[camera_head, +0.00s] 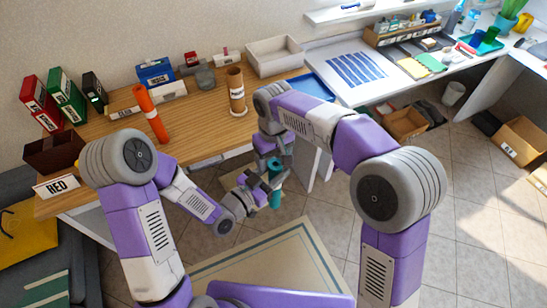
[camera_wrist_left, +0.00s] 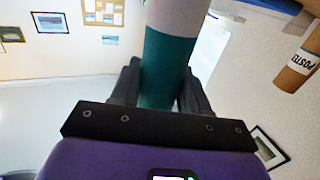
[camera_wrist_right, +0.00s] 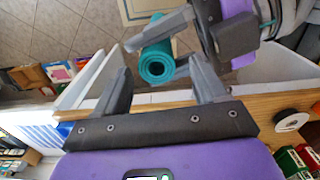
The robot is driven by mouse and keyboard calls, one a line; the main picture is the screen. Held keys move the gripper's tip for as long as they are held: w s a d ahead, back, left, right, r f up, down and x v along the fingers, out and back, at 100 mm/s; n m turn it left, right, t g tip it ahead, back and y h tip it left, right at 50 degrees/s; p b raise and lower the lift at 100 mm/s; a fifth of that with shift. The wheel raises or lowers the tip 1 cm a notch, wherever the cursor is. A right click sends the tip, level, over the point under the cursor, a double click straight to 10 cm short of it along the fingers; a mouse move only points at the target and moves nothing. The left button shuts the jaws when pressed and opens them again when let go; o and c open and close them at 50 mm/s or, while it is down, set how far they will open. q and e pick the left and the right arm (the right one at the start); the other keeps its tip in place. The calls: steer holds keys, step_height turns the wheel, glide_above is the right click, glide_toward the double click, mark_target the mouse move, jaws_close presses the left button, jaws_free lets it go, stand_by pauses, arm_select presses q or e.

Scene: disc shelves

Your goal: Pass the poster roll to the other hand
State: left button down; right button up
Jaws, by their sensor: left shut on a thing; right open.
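The poster roll (camera_head: 275,199) is a teal rolled sheet held above the floor, in front of the desk. My left gripper (camera_head: 260,190) is shut on it. In the left wrist view the roll (camera_wrist_left: 166,68) stands between the left fingers (camera_wrist_left: 160,88), and its upper part looks pale grey. In the right wrist view the roll's spiral end (camera_wrist_right: 156,68) faces the camera. My right gripper (camera_wrist_right: 162,75) is open, with the roll's end showing in the gap between its fingers. I cannot tell how deep the roll sits between them. In the head view the arms partly hide both grippers.
A wooden desk (camera_head: 198,113) lies behind, with an orange tube (camera_head: 151,113), a brown poster tube (camera_head: 237,92), a white tray (camera_head: 274,57) and several box files. Cardboard boxes (camera_head: 405,124) stand on the floor at right.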

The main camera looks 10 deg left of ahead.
steer(key=c, duration=0.9)
arm_select(q)
steer(key=shift+c, duration=2.4)
jaws_free()
arm_select(e)
steer(key=shift+c, duration=1.2)
arm_select(q)
steer(key=n+g+y, duration=0.2)
steer(key=y, duration=0.1)
glide_above(270, 203)
step_height(270, 203, down, 8)
steer(key=f+n+g, duration=0.1)
steer(key=f, duration=0.1)
steer(key=s+a+f+n+g+y, duration=0.1)
steer(key=f, duration=0.2)
steer(key=s+f+n+g+y, duration=0.1)
steer(key=f, duration=0.2)
steer(key=shift+s+a+f, duration=0.15)
steer(key=shift+s+a, duration=0.05)
steer(key=shift+a, duration=0.05)
steer(key=s+a+f+n+g+y, duration=0.2)
steer(key=s+f+n+g, duration=0.3)
steer(key=s, duration=0.9)
step_height(270, 203, down, 6)
steer(key=g, duration=0.3)
steer(key=shift+n+g, duration=0.3)
